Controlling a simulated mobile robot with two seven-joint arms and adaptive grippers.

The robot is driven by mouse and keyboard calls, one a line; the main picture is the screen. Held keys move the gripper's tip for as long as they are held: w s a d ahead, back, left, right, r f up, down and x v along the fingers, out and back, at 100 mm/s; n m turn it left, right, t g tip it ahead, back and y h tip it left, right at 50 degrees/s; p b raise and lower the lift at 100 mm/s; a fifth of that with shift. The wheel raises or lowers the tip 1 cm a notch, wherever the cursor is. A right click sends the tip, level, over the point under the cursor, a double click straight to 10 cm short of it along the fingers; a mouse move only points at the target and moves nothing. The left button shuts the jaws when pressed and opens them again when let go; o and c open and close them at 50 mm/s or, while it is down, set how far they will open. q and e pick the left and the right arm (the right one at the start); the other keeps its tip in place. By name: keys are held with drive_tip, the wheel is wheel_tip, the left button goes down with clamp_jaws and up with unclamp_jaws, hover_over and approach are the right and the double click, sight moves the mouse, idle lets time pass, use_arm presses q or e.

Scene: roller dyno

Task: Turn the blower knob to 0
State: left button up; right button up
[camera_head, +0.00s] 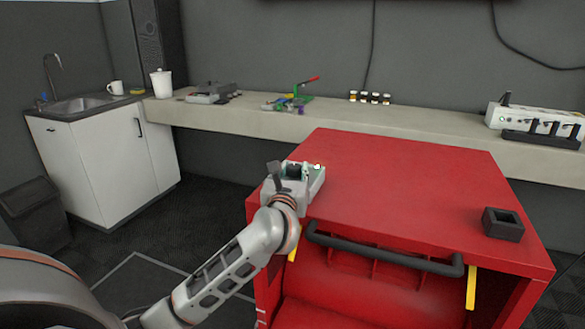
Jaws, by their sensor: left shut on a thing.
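A small pale control box (319,178) sits on the near left corner of the red machine's top. My left gripper (293,171) is at this box, with its dark fingers over the box's face. It is shut on the blower knob there. The knob is mostly hidden by the fingers and wrist, so I cannot read its setting. My right gripper is not in view.
The red machine (400,180) has a black handle bar (385,250) along its front and a black open holder (503,224) on its right. Behind it runs a shelf (420,117) with small items. A sink cabinet (105,165) stands left; the floor between is clear.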

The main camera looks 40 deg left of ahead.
use_arm(q)
drive_tip(key=shift+d+r+n+g+y+p, duration=0.15)
drive_tip(key=shift+n+g+y+p, duration=0.3)
drive_tip(key=shift+n+y, duration=0.4)
drive_tip(key=shift+n+g+y, duration=0.35)
drive_tip(key=shift+g+y, duration=0.2)
drive_tip(key=shift+y, duration=0.2)
drive_tip(key=shift+w+f+n+g+y, duration=0.1)
drive_tip(key=shift+f+n+g+y, duration=0.1)
drive_tip(key=shift+n+g+y, duration=0.55)
drive_tip(key=shift+n+g+y+b, duration=0.45)
drive_tip(key=shift+n+g+y, duration=0.3)
drive_tip(key=shift+g+y, duration=0.15)
drive_tip(key=shift+n+g+y, duration=0.35)
drive_tip(key=shift+n+g, duration=0.15)
drive_tip(key=shift+g, duration=0.25)
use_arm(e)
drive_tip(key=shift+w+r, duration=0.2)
use_arm(q)
drive_tip(key=shift+r, duration=0.1)
drive_tip(key=o, duration=1.1)
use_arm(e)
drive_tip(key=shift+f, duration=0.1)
